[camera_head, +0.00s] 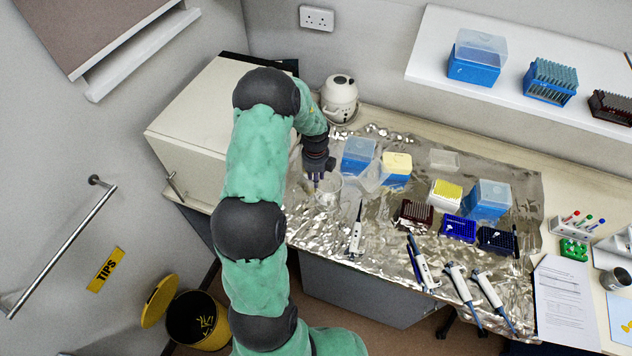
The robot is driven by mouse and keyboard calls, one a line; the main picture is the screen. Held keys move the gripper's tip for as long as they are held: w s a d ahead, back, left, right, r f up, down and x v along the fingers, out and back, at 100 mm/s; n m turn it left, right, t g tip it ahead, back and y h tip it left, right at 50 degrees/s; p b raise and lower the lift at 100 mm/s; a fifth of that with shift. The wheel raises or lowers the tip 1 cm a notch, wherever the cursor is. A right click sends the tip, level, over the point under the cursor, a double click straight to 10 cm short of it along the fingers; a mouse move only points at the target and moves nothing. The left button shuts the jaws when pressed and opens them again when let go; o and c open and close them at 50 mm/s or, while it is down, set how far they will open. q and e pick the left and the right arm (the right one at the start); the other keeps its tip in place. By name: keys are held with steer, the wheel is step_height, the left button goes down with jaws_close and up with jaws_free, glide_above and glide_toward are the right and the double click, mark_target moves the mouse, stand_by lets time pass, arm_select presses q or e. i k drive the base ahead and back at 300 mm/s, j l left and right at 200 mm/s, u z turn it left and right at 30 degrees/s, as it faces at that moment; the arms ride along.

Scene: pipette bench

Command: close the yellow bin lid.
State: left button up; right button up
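The yellow bin (216,339) stands on the floor at the lower left. Its dark inside is visible, with several small yellow pieces in it. The yellow lid (158,302) is open and stands tilted up at the bin's left side. My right arm, in a green sleeve, reaches up past the right of the bin to the bench. My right gripper (317,180) is over the bench by a clear beaker, far from the lid. It is small and dark there, and I cannot tell whether its fingers are open. My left gripper is not in view.
A yellow TIPS sign (106,270) and a metal rail (62,250) are on the wall left of the bin. A cream cabinet (195,125) stands behind. The foil-covered bench (330,232) holds tip boxes, racks and several pipettes (423,266).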

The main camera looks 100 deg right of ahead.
mark_target(161, 295)
steer(key=z, duration=1.4)
